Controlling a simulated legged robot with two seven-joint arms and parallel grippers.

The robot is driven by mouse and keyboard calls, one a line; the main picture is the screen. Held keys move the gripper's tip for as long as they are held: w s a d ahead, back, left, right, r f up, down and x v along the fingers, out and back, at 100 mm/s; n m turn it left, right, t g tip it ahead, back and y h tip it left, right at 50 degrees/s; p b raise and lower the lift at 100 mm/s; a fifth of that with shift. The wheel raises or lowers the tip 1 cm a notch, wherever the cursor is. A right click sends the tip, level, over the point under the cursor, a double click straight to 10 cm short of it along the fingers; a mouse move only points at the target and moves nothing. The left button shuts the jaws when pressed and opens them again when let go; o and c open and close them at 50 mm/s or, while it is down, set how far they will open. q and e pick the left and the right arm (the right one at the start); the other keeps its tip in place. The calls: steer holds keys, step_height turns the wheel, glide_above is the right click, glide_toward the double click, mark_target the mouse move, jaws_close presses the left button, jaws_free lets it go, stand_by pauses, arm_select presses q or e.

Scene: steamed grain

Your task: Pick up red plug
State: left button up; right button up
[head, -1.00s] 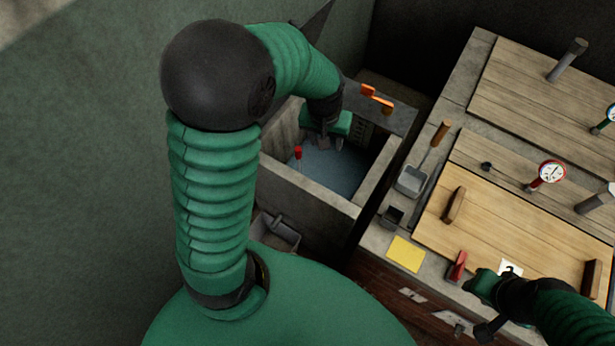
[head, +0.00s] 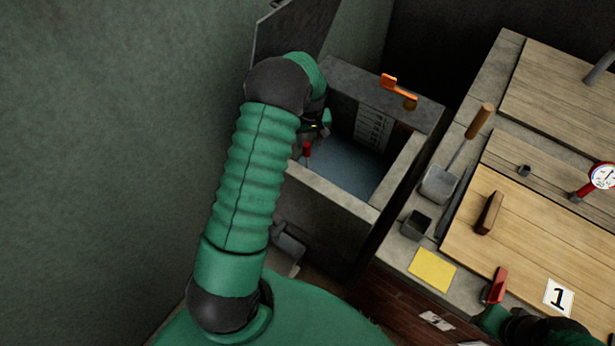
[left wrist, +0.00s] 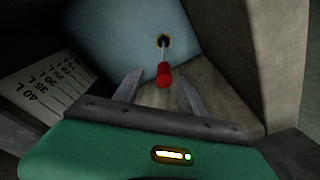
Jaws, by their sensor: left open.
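The red plug (head: 307,150) stands in the stone basin (head: 402,172), near its left wall in the head view. In the left wrist view the red plug (left wrist: 163,75) has a red handle on a thin stem that runs to a dark round hole in the blue-grey basin floor. My left gripper (left wrist: 163,88) is open, its two fingers on either side of the red handle, with gaps between. In the head view my left gripper is mostly hidden behind its own arm. My right gripper (head: 495,322) shows only in part at the bottom right.
A litre scale (head: 374,128) marks the basin's inner wall. An orange handle (head: 398,90) sits on the basin's back rim. To the right, a stone counter holds a small shovel (head: 440,183), a yellow sheet (head: 432,269) and wooden lids (head: 530,225).

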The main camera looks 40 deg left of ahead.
mark_target(307, 151)
arm_select(q)
steer(key=shift+a+f, duration=0.25)
steer(key=shift+f, duration=0.85)
steer(key=f, duration=0.1)
steer(key=f+b, duration=0.1)
steer(key=f, duration=0.3)
steer(key=shift+a+b, duration=0.35)
steer(key=shift+a, duration=0.05)
steer(key=shift+r, duration=0.15)
steer(key=c, duration=0.4)
jaws_close()
